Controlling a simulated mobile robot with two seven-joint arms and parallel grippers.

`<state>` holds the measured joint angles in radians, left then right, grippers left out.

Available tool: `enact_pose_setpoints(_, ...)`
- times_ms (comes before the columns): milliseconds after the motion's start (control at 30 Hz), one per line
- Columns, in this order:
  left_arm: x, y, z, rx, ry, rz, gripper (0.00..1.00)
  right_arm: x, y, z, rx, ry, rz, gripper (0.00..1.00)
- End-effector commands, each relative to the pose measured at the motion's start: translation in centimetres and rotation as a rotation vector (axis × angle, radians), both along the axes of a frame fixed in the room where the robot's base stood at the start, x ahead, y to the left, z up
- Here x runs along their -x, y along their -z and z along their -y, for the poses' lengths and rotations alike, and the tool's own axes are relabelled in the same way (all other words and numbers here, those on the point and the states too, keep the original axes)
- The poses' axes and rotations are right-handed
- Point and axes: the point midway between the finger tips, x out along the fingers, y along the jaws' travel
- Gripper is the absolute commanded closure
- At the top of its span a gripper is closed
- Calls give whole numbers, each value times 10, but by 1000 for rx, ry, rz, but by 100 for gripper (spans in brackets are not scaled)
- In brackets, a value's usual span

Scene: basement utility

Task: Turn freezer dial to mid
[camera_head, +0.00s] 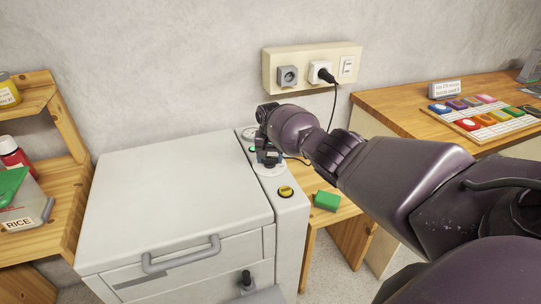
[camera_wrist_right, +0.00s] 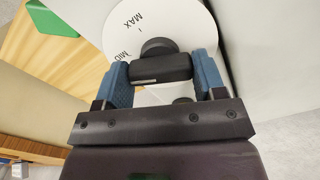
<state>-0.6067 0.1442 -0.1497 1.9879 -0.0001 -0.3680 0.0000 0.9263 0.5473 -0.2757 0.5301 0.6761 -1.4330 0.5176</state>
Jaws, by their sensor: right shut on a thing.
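The white freezer (camera_head: 180,190) stands against the wall, its lid closed. The dial's white plate (camera_head: 270,170) is on the narrow panel along its right side, mostly hidden by my right gripper (camera_head: 268,157). In the right wrist view the plate (camera_wrist_right: 118,22) shows the printed words MAX and MID. The black dial knob (camera_wrist_right: 160,64) sits between the two blue fingers of my right gripper (camera_wrist_right: 163,75), which is shut on it. I cannot tell exactly which mark the knob points to. My left gripper is out of view.
A yellow-and-black knob (camera_head: 286,191) is nearer on the same panel. A green block (camera_head: 327,201) lies on a low wooden surface to the right. A wall socket strip (camera_head: 312,68) with a plugged cord is behind. Wooden shelves (camera_head: 62,205) stand left, a wooden desk (camera_head: 400,104) right.

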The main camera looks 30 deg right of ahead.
Motion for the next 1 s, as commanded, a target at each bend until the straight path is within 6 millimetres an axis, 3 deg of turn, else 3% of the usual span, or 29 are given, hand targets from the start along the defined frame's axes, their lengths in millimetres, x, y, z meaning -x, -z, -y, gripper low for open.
enact_pose_setpoints(300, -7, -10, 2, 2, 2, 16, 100, 0, -1, 0, 1, 109, 1, 60)
enact_pose_setpoints(800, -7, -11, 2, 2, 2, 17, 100, -1, -1, 0, 2, 127, 2, 60)
enact_pose_setpoints(833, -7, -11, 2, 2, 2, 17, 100, -1, -1, 0, 2, 126, 2, 35)
enact_pose_setpoints(1000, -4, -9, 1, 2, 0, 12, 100, -1, -1, 0, 1, 126, 2, 11)
